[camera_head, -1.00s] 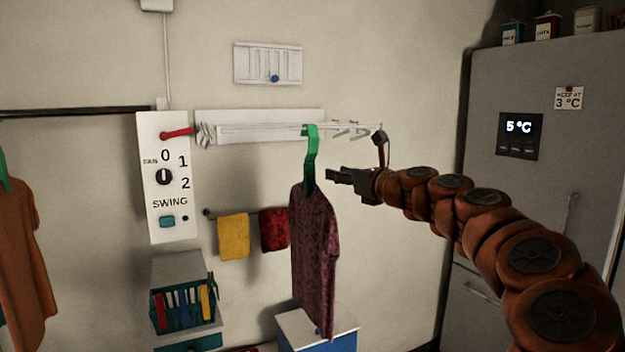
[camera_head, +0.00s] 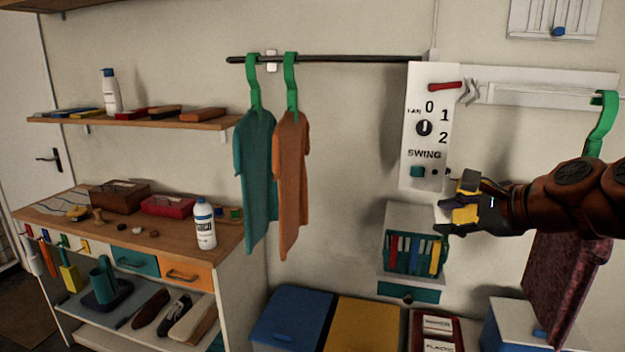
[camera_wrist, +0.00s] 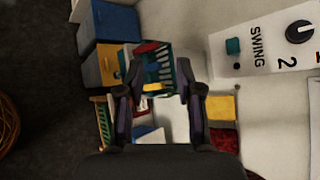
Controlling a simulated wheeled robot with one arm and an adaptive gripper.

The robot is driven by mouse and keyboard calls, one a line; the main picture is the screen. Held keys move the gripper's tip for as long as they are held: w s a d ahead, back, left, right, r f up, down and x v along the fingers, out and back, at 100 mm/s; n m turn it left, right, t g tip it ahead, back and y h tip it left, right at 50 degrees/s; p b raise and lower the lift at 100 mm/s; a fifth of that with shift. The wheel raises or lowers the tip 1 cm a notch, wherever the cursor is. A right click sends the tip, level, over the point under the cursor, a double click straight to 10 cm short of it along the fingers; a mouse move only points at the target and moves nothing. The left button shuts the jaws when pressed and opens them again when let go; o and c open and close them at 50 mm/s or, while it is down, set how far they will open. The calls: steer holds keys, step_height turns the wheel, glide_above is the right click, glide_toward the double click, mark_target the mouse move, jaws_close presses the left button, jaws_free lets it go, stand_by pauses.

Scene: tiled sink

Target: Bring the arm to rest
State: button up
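My gripper (camera_head: 452,200) is at the end of my reddish-brown arm, in front of the wall just right of the lower part of the white fan panel (camera_head: 409,125). In the wrist view my gripper (camera_wrist: 161,85) has its two dark fingers apart, with nothing held between them. Beyond the fingers lies the green basket (camera_wrist: 181,75) of coloured items. The arm reaches in from the right and partly covers the maroon garment (camera_head: 560,280) on its green hanger (camera_head: 602,125).
Teal (camera_head: 258,170) and orange (camera_head: 292,180) garments hang from the dark rail (camera_head: 340,58). A workbench (camera_head: 240,262) and shelf (camera_head: 140,120) stand left. A blue box (camera_head: 290,315) and yellow box (camera_head: 360,325) stand below. The wall between rail garments and panel is clear.

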steer(key=s+a+f+n+g+h, duration=0.1)
steer(key=s+a+f+n+g, duration=0.5)
steer(key=s+a+f+n, duration=0.55)
steer(key=s+d+f+n+g+h, duration=0.1)
steer(key=s+f+n+g+h, duration=0.1)
steer(key=s+f, duration=0.4)
steer(key=s+d+f+n+g+h, duration=0.1)
steer(key=s+f+n+g, duration=0.3)
steer(key=s, duration=0.9)
step_height(320, 180, down, 3)
steer(key=shift+s+d+f+n+g+h, duration=0.2)
steer(key=shift+s+d+n+g+h, duration=0.1)
steer(key=shift+n+h, duration=0.7)
